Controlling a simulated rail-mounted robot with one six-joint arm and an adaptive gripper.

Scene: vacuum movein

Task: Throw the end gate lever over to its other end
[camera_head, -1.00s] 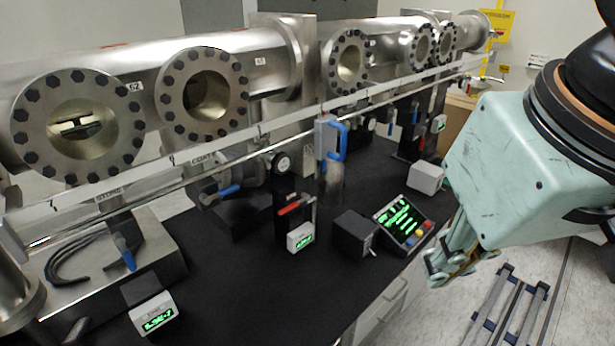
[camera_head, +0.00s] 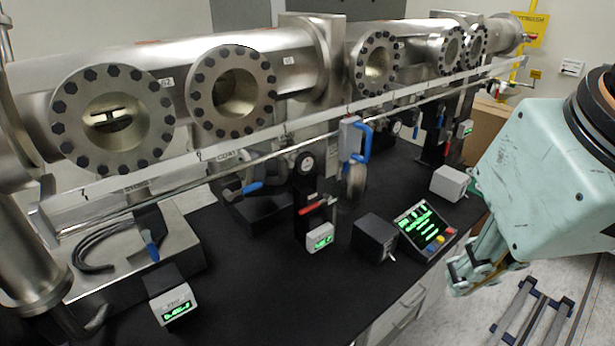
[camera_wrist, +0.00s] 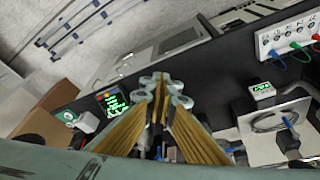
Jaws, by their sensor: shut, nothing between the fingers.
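My gripper (camera_head: 468,280) hangs at the right of the head view, in front of the bench and apart from everything on it. In the wrist view the fingertips of my gripper (camera_wrist: 160,82) are together and hold nothing. A red lever (camera_head: 318,206) sits on a dark upright valve body below the middle of the chamber line. A second red lever (camera_head: 447,148) is farther right, toward the far end. No readable label shows which of them is the end gate lever. Neither red lever is clear in the wrist view.
A steel chamber with round windows (camera_head: 112,120) runs along the bench behind a long rail (camera_head: 190,167). A console (camera_head: 422,225) and a dark box (camera_head: 374,238) stand near the bench's front edge. A ladder-like frame (camera_head: 535,312) lies below.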

